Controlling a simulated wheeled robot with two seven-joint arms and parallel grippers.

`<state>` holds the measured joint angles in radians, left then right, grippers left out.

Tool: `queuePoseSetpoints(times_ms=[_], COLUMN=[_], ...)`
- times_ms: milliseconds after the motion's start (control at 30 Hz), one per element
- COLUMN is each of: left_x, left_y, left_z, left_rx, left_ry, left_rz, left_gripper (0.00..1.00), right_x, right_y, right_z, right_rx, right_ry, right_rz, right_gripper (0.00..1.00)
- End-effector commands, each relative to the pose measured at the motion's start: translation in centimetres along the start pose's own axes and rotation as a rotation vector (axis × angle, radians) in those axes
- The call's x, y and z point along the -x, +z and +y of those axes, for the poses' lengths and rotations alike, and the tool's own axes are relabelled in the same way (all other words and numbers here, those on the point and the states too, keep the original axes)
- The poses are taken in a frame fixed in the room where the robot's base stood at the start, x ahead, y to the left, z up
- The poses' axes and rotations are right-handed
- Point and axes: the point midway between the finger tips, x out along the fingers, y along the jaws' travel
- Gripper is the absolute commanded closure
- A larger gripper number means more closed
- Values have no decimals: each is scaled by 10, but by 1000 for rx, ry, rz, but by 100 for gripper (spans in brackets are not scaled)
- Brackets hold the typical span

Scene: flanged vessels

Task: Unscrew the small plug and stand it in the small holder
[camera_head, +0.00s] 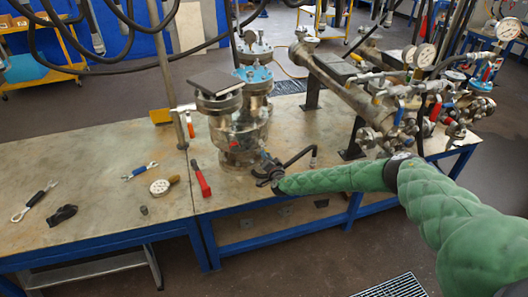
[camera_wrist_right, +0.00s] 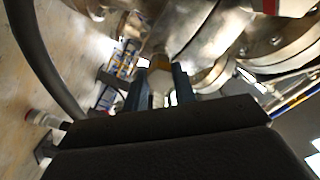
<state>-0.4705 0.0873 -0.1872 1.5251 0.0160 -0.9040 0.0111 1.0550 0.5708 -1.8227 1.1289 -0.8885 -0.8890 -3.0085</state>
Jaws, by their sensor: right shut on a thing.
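In the head view the gripper hides the plug. A small dark cylinder (camera_head: 144,210) stands on the bench to the left; I cannot tell whether it is the small holder. My left gripper is not in view.
On the bench (camera_head: 100,215) lie a red-handled tool (camera_head: 201,180), a round gauge (camera_head: 160,187), wrenches (camera_head: 140,171) and a black item (camera_head: 62,215). Piping with valves (camera_head: 385,110) fills the right side.

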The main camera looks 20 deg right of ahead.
Motion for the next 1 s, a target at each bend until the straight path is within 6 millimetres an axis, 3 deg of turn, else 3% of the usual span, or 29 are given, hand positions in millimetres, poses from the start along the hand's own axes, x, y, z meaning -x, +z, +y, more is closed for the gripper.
queuePoseSetpoints(times_ms=[500,800,833,933,1000], left_x=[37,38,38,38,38], left_y=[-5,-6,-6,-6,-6], left_z=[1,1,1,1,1], left_rx=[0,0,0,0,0], left_ry=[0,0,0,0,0], left_rz=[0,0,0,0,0], left_gripper=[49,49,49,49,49], right_x=[39,41,41,41,41], right_y=[1,1,1,0,0], right_z=[2,2,2,2,2], right_rx=[1,1,1,1,1], right_ry=[6,2,2,2,2], right_rz=[-6,-2,-2,-1,-1], right_gripper=[100,100,98,78,77])
